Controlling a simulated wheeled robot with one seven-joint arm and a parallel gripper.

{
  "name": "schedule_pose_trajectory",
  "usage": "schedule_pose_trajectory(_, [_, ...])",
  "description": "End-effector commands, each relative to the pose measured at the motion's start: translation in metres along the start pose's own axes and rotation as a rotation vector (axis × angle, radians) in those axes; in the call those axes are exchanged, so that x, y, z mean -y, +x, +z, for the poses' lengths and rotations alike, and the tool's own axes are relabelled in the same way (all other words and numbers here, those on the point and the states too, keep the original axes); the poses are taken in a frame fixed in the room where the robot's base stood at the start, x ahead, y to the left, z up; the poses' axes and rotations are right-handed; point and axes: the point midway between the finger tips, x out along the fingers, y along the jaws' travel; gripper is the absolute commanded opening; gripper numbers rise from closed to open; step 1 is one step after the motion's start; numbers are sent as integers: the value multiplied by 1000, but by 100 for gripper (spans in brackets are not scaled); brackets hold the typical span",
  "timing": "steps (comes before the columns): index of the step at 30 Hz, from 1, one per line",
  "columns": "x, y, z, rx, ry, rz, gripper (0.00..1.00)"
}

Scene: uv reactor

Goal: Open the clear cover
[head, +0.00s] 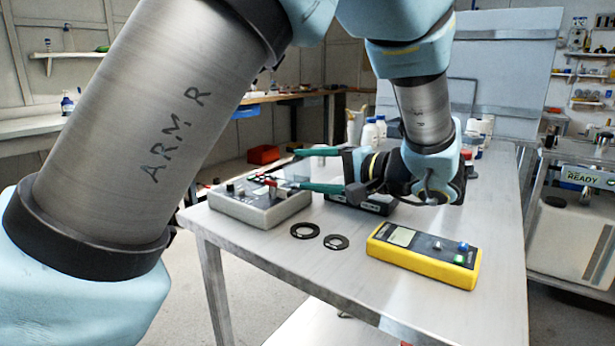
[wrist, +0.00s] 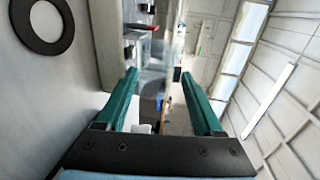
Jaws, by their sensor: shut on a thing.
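The clear cover (wrist: 154,76) shows in the wrist view as a faint see-through panel between my fingertips. My gripper (wrist: 160,74) is shut on it, with its two green fingers well apart on either side. In the head view my gripper (head: 293,170) reaches left over the grey control box (head: 258,212), its fingers one above the other. The cover's outline is hard to make out there, and its exact angle cannot be told. A red part shows on the box near the lower finger.
Two black rings (head: 305,230) and a yellow handheld device (head: 424,254) lie on the metal table (head: 350,290) in front of my gripper. A dark box (head: 358,203) sits behind the rings. White bottles (head: 371,133) stand farther back.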

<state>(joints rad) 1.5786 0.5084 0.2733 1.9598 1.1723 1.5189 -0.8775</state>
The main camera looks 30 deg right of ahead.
Motion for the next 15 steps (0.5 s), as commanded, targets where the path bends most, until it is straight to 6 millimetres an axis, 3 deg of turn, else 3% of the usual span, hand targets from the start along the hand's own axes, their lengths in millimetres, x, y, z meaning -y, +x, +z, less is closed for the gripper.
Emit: schedule_pose_trajectory(15, [-4, -3, 0, 1, 2, -116, 13])
